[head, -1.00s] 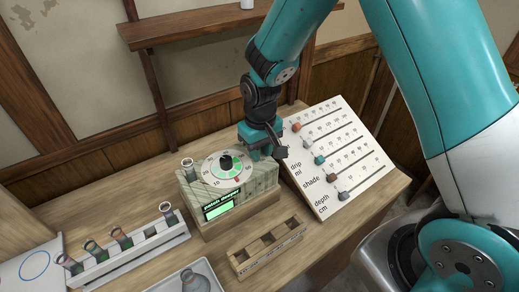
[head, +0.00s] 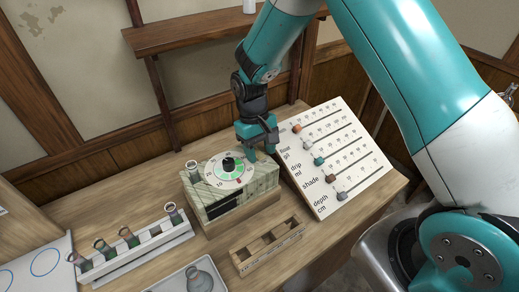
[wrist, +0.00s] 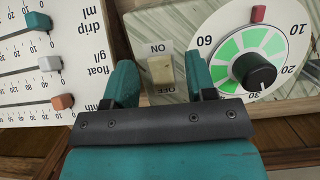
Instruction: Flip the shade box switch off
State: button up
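The green patterned box (head: 262,186) with a round dial (head: 229,168) stands on the bench in the head view. Its front display (head: 223,205) is dark. In the wrist view a cream rocker switch (wrist: 160,70) sits on its top between upside-down ON and OFF labels, left of the dial's black knob (wrist: 254,71). My gripper (wrist: 159,68) is open, one finger on each side of the switch, holding nothing. Whether a finger touches the switch is unclear. In the head view my gripper (head: 259,146) is at the box's back right corner and hides the switch.
A tilted white slider board (head: 350,175) stands close to the right of my gripper. A small wooden rack (head: 268,246) is in front of the box. A white rack with tubes (head: 140,255) and a tray with a flask (head: 199,280) are at front left. A shelf is above.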

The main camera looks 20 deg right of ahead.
jog(key=shift+r, duration=0.15)
jog(key=d+b+v, duration=0.1)
jog(key=b+v, duration=0.3)
jog(key=v, duration=1.3)
jog(key=shift+a, duration=0.5)
jog(key=shift+r, duration=0.1)
jog(key=s+a+n+t+y, duration=0.1)
jog(key=s+a+n+y, duration=0.1)
jog(key=s, duration=1.1)
jog(key=s+a+n+t+y+b, duration=0.1)
jog(key=s+a+n+t+y, duration=0.1)
jog(key=s, duration=1.2)
jog(key=shift+r+n+y+b, duration=0.3)
jog(key=shift+r+n+y, duration=0.1)
jog(key=shift+r, duration=0.05)
jog(key=shift+s, duration=0.15)
jog(key=shift+c, duration=0.8)
